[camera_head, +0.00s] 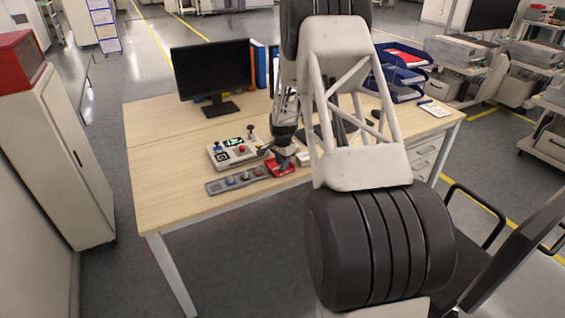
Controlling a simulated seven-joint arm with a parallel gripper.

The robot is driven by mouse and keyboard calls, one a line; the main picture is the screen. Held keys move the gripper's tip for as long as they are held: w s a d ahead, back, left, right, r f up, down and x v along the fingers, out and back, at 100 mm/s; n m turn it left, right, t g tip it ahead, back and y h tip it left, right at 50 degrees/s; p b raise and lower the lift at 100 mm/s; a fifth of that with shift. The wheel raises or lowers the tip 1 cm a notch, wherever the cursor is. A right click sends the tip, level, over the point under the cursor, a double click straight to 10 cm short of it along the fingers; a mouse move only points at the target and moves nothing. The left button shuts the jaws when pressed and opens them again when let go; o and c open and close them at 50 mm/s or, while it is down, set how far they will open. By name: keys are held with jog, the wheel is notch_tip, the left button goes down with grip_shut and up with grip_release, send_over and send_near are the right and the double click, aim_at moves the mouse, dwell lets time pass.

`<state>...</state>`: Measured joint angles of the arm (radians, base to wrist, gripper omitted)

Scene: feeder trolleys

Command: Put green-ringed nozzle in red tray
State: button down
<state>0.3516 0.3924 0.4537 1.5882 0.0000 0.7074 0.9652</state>
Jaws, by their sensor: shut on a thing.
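My gripper (284,154) is above the red tray (281,170), near the front edge of the wooden desk. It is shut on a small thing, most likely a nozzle. The thing is mostly hidden by the fingers, and I cannot make out a green ring. The red tray is small and partly covered by the gripper. I cannot tell whether the held thing touches it. A grey holder (214,187) with several small round nozzles lies just left of the tray. Their ring colours are too small to tell for sure.
A white control box (221,163) with knobs and a green display stands behind the holder. A monitor (211,73) stands at the back of the desk (165,150), and blue file trays (401,76) are at the right. The desk's left part is clear. A chair (505,250) is at front right.

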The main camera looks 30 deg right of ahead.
jog(key=shift+f, duration=0.1)
jog(key=c, duration=1)
grip_release()
notch_tip(320, 180, up, 12)
jog(key=shift+r, duration=0.2)
dwell(0.4)
